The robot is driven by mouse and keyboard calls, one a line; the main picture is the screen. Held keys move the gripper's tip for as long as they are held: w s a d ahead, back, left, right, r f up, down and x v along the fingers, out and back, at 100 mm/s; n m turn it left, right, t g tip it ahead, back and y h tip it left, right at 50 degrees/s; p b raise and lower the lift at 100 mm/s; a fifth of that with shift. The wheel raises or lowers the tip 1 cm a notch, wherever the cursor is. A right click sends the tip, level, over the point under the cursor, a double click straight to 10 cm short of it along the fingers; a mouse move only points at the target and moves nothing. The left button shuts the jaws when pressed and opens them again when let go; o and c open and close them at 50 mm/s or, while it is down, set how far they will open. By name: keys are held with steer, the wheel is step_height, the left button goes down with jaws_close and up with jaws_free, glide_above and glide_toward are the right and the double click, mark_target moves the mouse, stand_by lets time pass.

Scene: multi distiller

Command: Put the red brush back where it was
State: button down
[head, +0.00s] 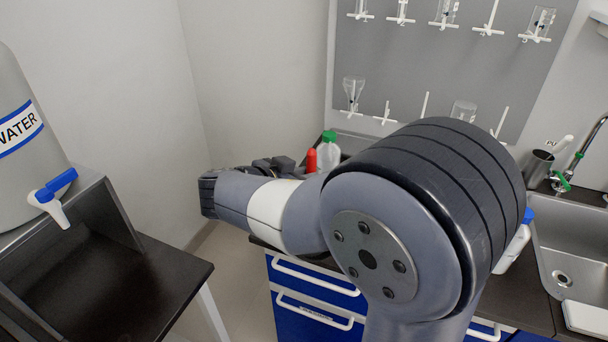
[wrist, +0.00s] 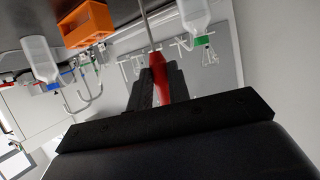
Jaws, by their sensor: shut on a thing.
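The red brush (wrist: 160,80) has a red handle and a thin grey rod that runs out of the top of the wrist view. My gripper (wrist: 154,88) is shut on the red handle between its dark jaws. The brush's far end is out of that view. In the head view my gripper (head: 285,164) is small and dark, mostly hidden behind my forearm. A red piece (head: 311,160) beside it looks like the brush handle. It appears next to a green-capped bottle (head: 328,153); whether they touch cannot be told.
A grey pegboard (head: 400,75) with white pegs and glassware is on the back wall. A sink (head: 570,265) and dark cup (head: 538,165) are at right, a water tank (head: 25,140) at left. The wrist view shows an orange rack (wrist: 87,24) and white bottle (wrist: 40,58).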

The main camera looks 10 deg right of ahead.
steer(key=shift+f, duration=0.15)
steer(key=c, duration=1.3)
jaws_free()
steer(key=shift+c, duration=0.2)
steer(key=b+v, duration=0.1)
steer(key=v, duration=1.1)
steer(key=shift+b, duration=0.35)
